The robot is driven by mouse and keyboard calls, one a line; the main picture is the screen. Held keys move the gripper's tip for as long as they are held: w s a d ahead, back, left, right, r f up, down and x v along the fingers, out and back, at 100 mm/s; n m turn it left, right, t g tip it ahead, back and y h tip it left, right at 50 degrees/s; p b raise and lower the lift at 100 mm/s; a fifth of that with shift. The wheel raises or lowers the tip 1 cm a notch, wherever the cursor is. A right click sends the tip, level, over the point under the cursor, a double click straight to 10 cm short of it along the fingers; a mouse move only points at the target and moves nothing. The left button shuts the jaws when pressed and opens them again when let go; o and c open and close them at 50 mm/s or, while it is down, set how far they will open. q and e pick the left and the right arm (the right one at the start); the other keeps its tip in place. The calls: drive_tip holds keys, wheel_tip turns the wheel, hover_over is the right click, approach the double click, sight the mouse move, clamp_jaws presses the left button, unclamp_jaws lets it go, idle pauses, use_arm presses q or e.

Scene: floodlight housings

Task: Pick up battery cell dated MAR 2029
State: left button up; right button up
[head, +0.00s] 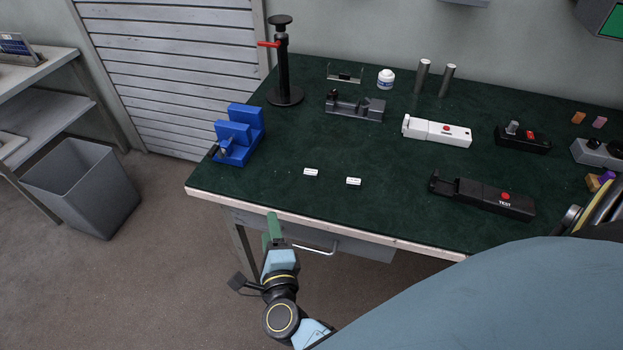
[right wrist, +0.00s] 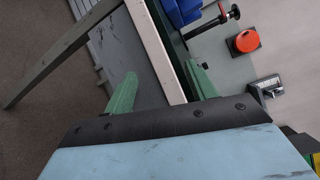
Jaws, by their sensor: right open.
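Two small white battery cells lie apart on the green table top near its front edge: a left cell (head: 311,172) and a right cell (head: 353,181). Their date markings are too small to read, so I cannot tell which is dated MAR 2029. My right gripper (head: 271,229), with green fingers, is at the table's front edge, left of and nearer than both cells. In the right wrist view the same gripper (right wrist: 163,88) is open and empty, with the table edge showing between its fingers. No cell is visible there. My left gripper is not in view.
The table (head: 390,215) holds a blue vise (head: 238,137), a black stand (head: 283,70), a grey fixture (head: 355,107), a white device (head: 436,131) and a black device marked TEST (head: 485,196). A grey bin (head: 82,190) stands left. The surface around the cells is clear.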

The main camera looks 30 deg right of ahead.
drive_tip(key=d+r+m+g+h+b, duration=0.1)
drive_tip(key=d+r+m+g+h, duration=0.3)
drive_tip(key=r+m, duration=0.5)
drive_tip(key=m+g+b, duration=0.2)
drive_tip(key=m+g, duration=0.1)
drive_tip(key=m, duration=0.8)
approach(310, 175)
drive_tip(key=x, duration=0.2)
drive_tip(key=shift+w+d, duration=0.2)
drive_tip(key=shift+d, duration=0.3)
drive_tip(key=shift+w+d+f, duration=0.2)
drive_tip(key=shift+w+d, duration=0.1)
drive_tip(key=shift+w, duration=0.05)
drive_tip(key=x, duration=0.4)
drive_tip(key=shift+w+f, duration=0.25)
drive_tip(key=shift+f, duration=0.05)
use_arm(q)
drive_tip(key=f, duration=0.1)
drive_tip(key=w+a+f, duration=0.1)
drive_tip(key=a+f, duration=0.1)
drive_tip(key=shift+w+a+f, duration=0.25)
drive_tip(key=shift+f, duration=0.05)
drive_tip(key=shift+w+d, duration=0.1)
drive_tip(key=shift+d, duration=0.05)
use_arm(e)
drive_tip(key=c, duration=1.1)
